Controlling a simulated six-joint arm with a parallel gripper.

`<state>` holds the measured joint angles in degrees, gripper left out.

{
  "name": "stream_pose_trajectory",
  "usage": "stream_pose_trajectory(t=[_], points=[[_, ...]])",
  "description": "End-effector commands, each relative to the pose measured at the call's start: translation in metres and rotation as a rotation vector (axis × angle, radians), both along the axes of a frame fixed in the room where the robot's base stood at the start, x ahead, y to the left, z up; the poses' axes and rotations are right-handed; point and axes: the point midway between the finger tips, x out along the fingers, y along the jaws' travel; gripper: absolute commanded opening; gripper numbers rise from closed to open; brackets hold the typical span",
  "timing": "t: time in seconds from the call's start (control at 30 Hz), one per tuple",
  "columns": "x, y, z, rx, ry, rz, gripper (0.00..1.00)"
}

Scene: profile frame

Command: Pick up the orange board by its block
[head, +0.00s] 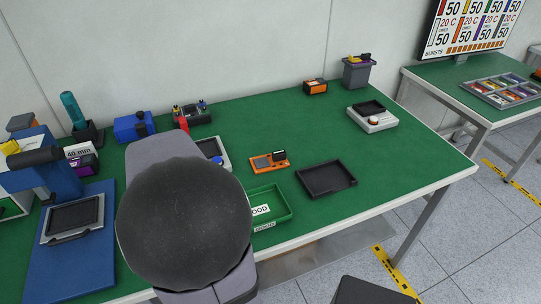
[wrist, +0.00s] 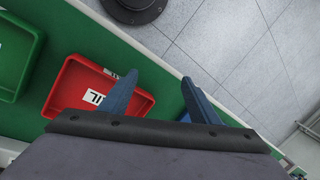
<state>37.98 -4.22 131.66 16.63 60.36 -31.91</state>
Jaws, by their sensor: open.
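The orange board (head: 268,161) lies flat on the green table in the head view, just beyond the green GOOD tray. A small dark block (head: 280,155) stands up at its right end. My gripper (wrist: 160,93) shows in the wrist view with its two blue fingers apart and nothing between them. It is over the table's edge, beside a red tray, away from the board. The board is not in the wrist view. In the head view my own arm hides the gripper.
The green GOOD tray (head: 269,207) is at the table's front edge, with an empty black tray (head: 327,179) to its right. A red tray (wrist: 84,92) lies near the gripper. A grey device (head: 372,117) stands farther right. The table's right part is mostly clear.

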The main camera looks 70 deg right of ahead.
Motion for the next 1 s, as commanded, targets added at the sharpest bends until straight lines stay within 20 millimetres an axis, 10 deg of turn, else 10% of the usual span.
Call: stream_pose_trajectory(t=[0.23, 0.5, 0.7, 1.0], points=[[0.025, -0.178, 0.037, -0.145, -0.126, -0.269, 0.56], [-0.047, -0.362, 0.048, -0.345, -0.192, -0.520, 0.56], [-0.097, -0.422, 0.047, -0.431, -0.198, -0.607, 0.56], [-0.108, -0.435, 0.042, -0.451, -0.198, -0.625, 0.56]])
